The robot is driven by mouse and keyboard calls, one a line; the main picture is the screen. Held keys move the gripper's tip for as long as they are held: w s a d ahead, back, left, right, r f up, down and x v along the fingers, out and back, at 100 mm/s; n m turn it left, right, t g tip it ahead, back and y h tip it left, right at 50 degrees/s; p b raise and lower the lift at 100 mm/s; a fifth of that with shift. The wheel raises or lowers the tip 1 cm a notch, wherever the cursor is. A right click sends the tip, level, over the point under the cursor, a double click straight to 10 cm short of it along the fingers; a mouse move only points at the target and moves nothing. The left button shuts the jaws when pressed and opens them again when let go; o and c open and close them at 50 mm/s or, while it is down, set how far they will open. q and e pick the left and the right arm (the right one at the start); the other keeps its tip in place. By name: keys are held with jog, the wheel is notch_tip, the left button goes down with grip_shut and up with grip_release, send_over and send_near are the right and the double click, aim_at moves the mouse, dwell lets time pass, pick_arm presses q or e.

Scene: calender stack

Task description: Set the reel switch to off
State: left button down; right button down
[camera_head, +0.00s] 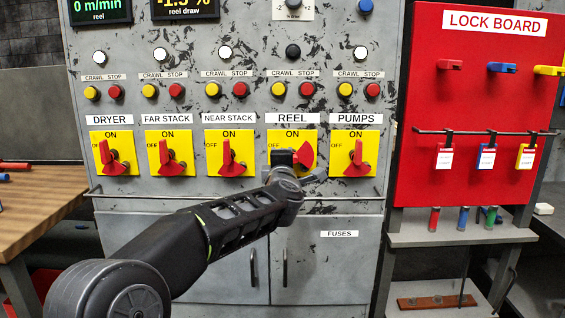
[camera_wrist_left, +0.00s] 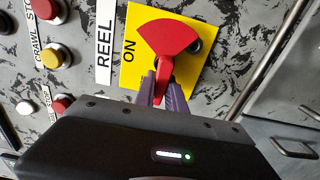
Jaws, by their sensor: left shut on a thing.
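The reel switch is a red handle (camera_head: 307,155) on a yellow plate (camera_head: 304,135) under the REEL label. Its wide fan-shaped part lies to the right and its narrow part reaches left, toward the OFF side. My left gripper (camera_head: 281,158) is in front of the plate's left half and hides part of the handle and plate. In the left wrist view, the gripper's fingers (camera_wrist_left: 163,84) are shut on the narrow part of the red handle (camera_wrist_left: 168,38). The ON mark shows; the plate's OFF mark is largely covered there. My right gripper is not in view.
The near stack switch (camera_head: 228,158) and the pumps switch (camera_head: 356,160) flank the reel, their narrow ends pointing up toward ON. A rail (camera_head: 140,197) runs below the switches. The red lock board (camera_head: 480,90) stands to the right. A wooden bench (camera_head: 42,190) is at left.

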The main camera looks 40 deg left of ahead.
pick_arm(q)
jog(key=shift+f, duration=0.1)
jog(key=c, duration=1.4)
grip_release()
jog(key=v, duration=0.7)
jog(key=shift+s+d, duration=0.25)
jog(key=shift+s, duration=0.05)
